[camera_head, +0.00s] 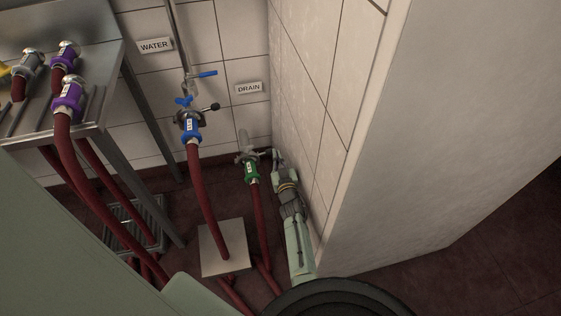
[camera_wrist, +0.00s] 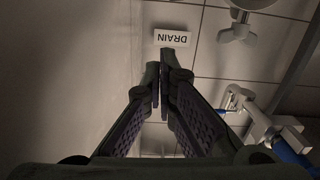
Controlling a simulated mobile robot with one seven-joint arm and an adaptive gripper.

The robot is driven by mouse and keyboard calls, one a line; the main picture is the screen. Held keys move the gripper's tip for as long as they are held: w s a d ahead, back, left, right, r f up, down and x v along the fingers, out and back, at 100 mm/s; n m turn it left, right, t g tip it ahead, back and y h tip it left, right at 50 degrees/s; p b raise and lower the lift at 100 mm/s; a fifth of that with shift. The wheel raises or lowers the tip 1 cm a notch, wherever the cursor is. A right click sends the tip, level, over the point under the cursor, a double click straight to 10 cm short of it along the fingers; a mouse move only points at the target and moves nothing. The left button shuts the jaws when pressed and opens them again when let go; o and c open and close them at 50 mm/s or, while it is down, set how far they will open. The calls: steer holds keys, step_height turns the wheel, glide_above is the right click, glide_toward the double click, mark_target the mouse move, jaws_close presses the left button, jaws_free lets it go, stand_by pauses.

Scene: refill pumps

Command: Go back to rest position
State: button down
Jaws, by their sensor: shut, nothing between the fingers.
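My gripper (camera_head: 277,154) is low beside the white tiled wall corner, just right of the green hose coupling (camera_head: 250,168). In the wrist view its two fingers (camera_wrist: 160,78) are together with nothing between them. The green coupling is on the drain fitting, with a red hose hanging from it. Whether my gripper touches it cannot be told. The DRAIN sign (camera_head: 249,88) is on the wall above and appears upside down in the wrist view (camera_wrist: 172,38).
A blue coupling (camera_head: 191,128) hangs on the water pipe with blue valve handles. A metal rack (camera_head: 112,128) at left holds purple, grey and yellow couplings. A white wall (camera_head: 420,130) stands close right of my arm. Red hoses run across the floor past a pale square plate (camera_head: 212,262).

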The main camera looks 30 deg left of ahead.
steer(key=p+v, duration=0.2)
steer(key=v, duration=0.2)
